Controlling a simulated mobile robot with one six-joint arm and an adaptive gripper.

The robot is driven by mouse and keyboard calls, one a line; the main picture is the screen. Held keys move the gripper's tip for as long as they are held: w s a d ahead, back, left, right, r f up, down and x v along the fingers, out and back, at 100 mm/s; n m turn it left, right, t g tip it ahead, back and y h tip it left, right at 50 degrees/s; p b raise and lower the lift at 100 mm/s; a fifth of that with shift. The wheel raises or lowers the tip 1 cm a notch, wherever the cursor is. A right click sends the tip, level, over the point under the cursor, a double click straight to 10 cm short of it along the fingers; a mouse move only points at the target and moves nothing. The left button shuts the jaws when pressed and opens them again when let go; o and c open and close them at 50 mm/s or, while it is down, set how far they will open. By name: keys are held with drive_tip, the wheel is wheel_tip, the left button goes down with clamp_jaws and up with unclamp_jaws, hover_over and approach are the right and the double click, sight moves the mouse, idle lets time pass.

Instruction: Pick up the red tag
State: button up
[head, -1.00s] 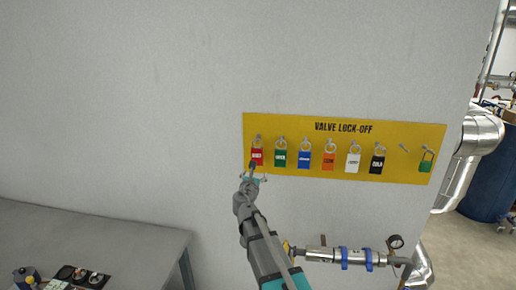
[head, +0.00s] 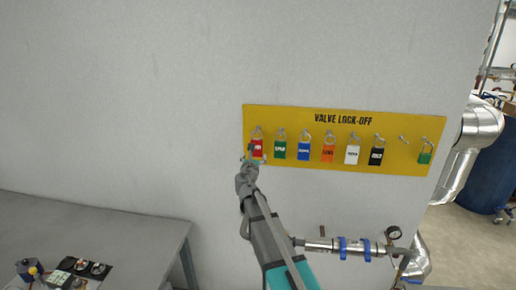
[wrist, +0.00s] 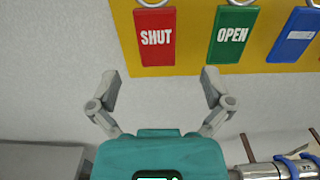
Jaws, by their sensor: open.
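The red tag (head: 257,146) hangs by a ring at the left end of the yellow board. In the wrist view the red tag (wrist: 155,37) reads "SHUT" and lies above my gripper, between the lines of the two fingers. My gripper (wrist: 158,80) is open and empty, its fingertips apart and just below the tag's lower edge in the picture. In the head view my gripper (head: 254,160) overlaps the lower part of the red tag. I cannot tell from these views how far the fingertips are from the board.
A green "OPEN" tag (wrist: 232,35) hangs just right of the red one, then a blue tag (head: 304,151) and others. The yellow board (head: 400,120) also holds a green padlock (head: 425,154). A grey table (head: 90,225) stands left.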

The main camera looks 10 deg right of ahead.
sight(257, 147)
drive_tip(key=shift+x, duration=1.9)
drive_tip(key=shift+a+f+x, duration=0.1)
drive_tip(key=shift+x, duration=1.2)
drive_tip(key=shift+a+f+x, duration=0.15)
drive_tip(key=shift+x, duration=1.15)
drive_tip(key=c, duration=1)
drive_tip(key=shift+r, duration=0.1)
